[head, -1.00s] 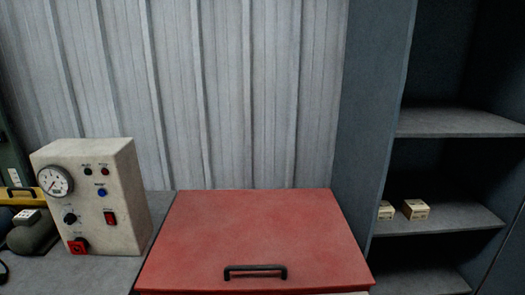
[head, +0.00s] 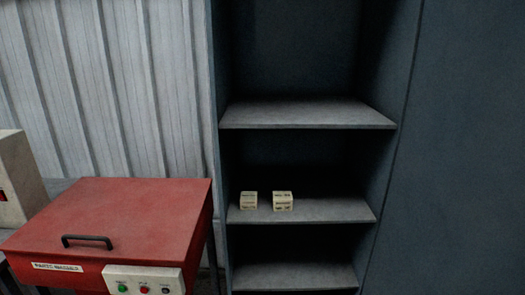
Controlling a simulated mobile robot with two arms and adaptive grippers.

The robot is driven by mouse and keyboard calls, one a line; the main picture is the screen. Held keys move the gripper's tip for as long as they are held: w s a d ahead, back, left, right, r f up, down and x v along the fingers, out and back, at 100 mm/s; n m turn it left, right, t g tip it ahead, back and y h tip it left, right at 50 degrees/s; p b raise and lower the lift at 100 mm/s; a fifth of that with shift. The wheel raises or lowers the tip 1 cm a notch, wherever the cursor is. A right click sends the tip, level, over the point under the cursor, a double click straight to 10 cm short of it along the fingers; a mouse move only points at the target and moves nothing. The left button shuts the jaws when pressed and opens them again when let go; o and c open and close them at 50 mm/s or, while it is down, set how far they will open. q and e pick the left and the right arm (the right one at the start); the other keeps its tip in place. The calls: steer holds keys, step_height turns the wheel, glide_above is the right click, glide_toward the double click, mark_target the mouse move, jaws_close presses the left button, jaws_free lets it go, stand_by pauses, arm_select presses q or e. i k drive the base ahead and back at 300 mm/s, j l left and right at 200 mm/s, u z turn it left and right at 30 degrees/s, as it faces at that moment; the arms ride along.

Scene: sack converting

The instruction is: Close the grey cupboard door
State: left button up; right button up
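The grey cupboard (head: 215,150) stands open in the middle of the head view, with its shelves exposed. A large flat blue-grey panel (head: 465,150) fills the right side and looks like the cupboard door, swung open; its handle and outer edge are out of the frame. Two small cream boxes (head: 249,200) and (head: 283,201) sit side by side on the middle shelf (head: 330,211). Neither of my grippers shows in the view.
A red lidded machine (head: 130,215) with a black handle and a button panel (head: 143,281) stands left of the cupboard. A cream control box (head: 15,180) is at the far left edge. A corrugated wall (head: 110,90) is behind them.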

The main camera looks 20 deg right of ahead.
mark_target(453, 222)
steer(key=k+l, duration=0.1)
steer(key=l, duration=0.3)
steer(key=k+l, duration=0.15)
steer(key=l, duration=0.2)
steer(key=k+l, duration=0.1)
steer(key=l, duration=0.3)
steer(key=k+l, duration=0.1)
steer(key=l, duration=0.25)
steer(key=k+l, duration=0.1)
steer(key=l, duration=0.3)
steer(key=k+l, duration=0.15)
steer(key=l, duration=0.2)
steer(key=z, duration=0.05)
